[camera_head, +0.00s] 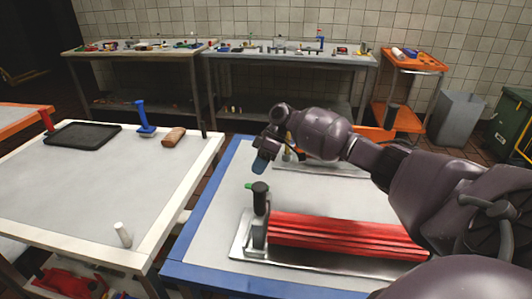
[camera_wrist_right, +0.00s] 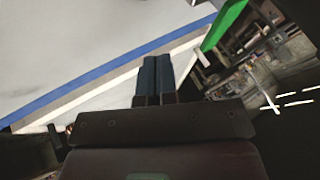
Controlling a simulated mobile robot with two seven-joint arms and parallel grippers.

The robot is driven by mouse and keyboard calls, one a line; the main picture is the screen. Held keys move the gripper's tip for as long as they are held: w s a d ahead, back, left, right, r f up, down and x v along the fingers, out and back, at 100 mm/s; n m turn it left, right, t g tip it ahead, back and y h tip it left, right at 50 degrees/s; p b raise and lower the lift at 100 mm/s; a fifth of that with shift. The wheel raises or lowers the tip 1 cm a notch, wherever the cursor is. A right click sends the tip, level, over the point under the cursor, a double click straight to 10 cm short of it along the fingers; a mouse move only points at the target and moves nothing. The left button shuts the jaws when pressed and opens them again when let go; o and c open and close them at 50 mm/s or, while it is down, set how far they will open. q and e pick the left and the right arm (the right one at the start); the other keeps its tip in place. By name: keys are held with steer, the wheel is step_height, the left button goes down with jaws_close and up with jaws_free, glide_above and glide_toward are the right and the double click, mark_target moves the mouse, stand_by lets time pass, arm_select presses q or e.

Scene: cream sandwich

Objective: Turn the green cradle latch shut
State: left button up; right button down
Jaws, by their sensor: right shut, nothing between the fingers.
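The green latch (camera_head: 249,186) shows as a small green tip beside the dark knob at the top of the cradle's left post (camera_head: 260,205). A green bar (camera_wrist_right: 224,24), likely the same latch, shows at the upper right of the right wrist view. The cradle (camera_head: 238,247) is a metal tray holding long red bars (camera_head: 340,235). My right gripper (camera_head: 262,160) is above and behind the post, pointing down, apart from the latch. Its blue fingers (camera_wrist_right: 157,78) are shut together with nothing between them. My left gripper is not in view.
The cradle stands on a blue-edged table (camera_head: 205,215). A white-edged table (camera_head: 90,190) at left bears a black tray (camera_head: 82,135), a blue-handled tool (camera_head: 145,118), a brown block (camera_head: 174,137) and a white cylinder (camera_head: 123,235). Clear tabletop lies left of the cradle.

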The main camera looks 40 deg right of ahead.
arm_select(q)
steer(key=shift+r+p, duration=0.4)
steer(key=shift+p, duration=0.15)
arm_select(e)
steer(key=s+a, duration=0.2)
steer(key=a, duration=0.1)
steer(key=shift+s, duration=0.3)
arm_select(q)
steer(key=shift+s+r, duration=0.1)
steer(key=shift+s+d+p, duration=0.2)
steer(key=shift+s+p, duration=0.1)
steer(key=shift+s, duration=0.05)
arm_select(e)
steer(key=shift+a+n, duration=0.1)
steer(key=shift+n, duration=0.2)
steer(key=shift+g, duration=0.3)
